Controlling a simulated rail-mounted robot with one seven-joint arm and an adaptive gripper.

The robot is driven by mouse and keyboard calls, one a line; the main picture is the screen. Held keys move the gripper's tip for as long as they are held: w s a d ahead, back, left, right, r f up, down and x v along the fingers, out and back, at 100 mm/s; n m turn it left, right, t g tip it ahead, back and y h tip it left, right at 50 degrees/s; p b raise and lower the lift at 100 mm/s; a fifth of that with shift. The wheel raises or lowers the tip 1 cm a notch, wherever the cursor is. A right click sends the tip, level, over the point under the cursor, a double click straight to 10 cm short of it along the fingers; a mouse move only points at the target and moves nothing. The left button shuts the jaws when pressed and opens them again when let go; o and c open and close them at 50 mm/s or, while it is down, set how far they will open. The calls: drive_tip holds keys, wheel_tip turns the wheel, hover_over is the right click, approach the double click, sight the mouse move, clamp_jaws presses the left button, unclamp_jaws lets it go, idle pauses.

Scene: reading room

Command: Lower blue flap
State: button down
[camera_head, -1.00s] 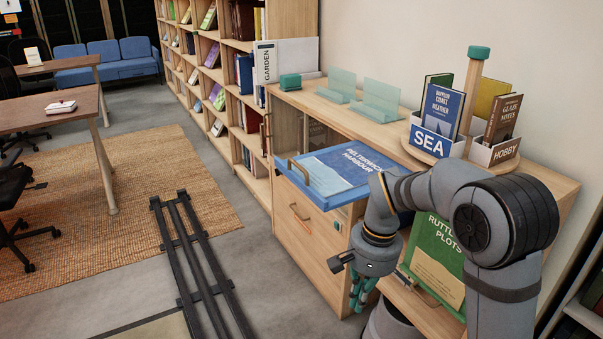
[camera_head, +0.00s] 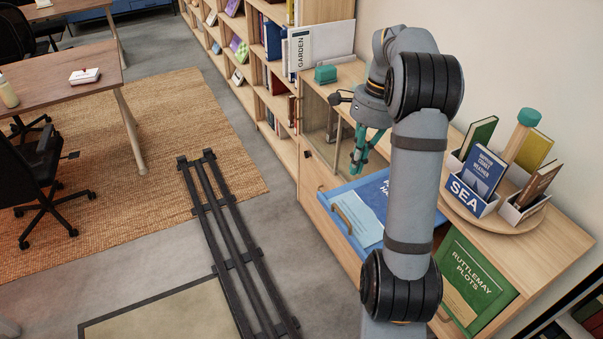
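The blue flap (camera_head: 332,207) stands out from the front of the wooden cabinet, raised to about level, with a curved wooden handle (camera_head: 341,219) near its outer edge. A blue and white printed sheet or cover (camera_head: 362,217) shows on it; my arm hides its right part. My gripper (camera_head: 357,168) is above and beyond the flap, in front of the cabinet's glass-fronted section, with its teal fingers pointing down. It holds nothing that I can see. The fingers overlap in this view, so their gap is unclear.
A round turntable (camera_head: 500,219) with the SEA book box (camera_head: 470,195) stands on the cabinet top. A teal block (camera_head: 326,74) sits at its far end. Dark rails (camera_head: 228,240) lie on open floor to the left.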

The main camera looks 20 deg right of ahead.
approach(343, 215)
drive_tip(key=f, duration=0.4)
drive_tip(key=a+f, duration=0.1)
drive_tip(key=f, duration=0.1)
drive_tip(key=shift+s+a+f, duration=0.1)
drive_tip(key=shift+s+f, duration=0.15)
drive_tip(key=shift+f, duration=0.1)
